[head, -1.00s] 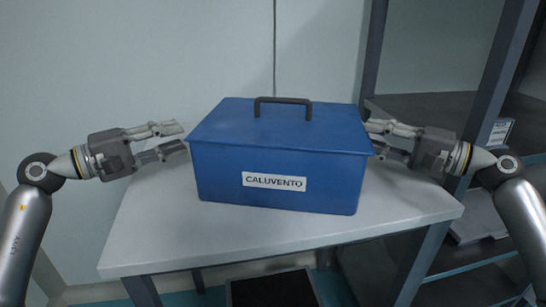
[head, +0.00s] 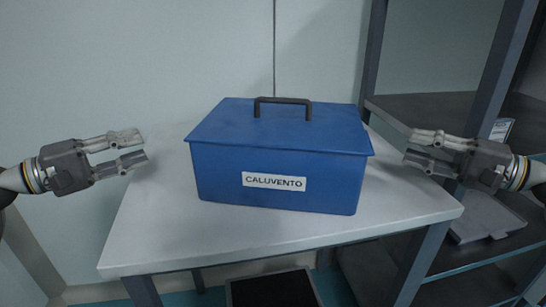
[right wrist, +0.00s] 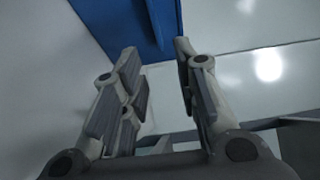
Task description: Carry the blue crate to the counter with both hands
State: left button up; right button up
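The blue crate (head: 280,165) has a black lid handle and a white label reading CALUVENTO. It sits upright on a white-topped table (head: 240,235), lid closed. My left gripper (head: 141,148) is open and empty, left of the crate with a clear gap. My right gripper (head: 408,146) is right of the crate, apart from it, also with its fingers parted and nothing between them. In the right wrist view the parted fingers of my right gripper (right wrist: 160,68) show, with part of the blue crate (right wrist: 135,20) beyond them. Which surface is the counter, I cannot tell.
A grey shelf rack (head: 440,110) with dark shelves stands at the right, close behind my right gripper. A dark box (head: 273,290) lies below the table's front edge. The table top is bare around the crate.

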jog(key=shift+v, duration=1.65)
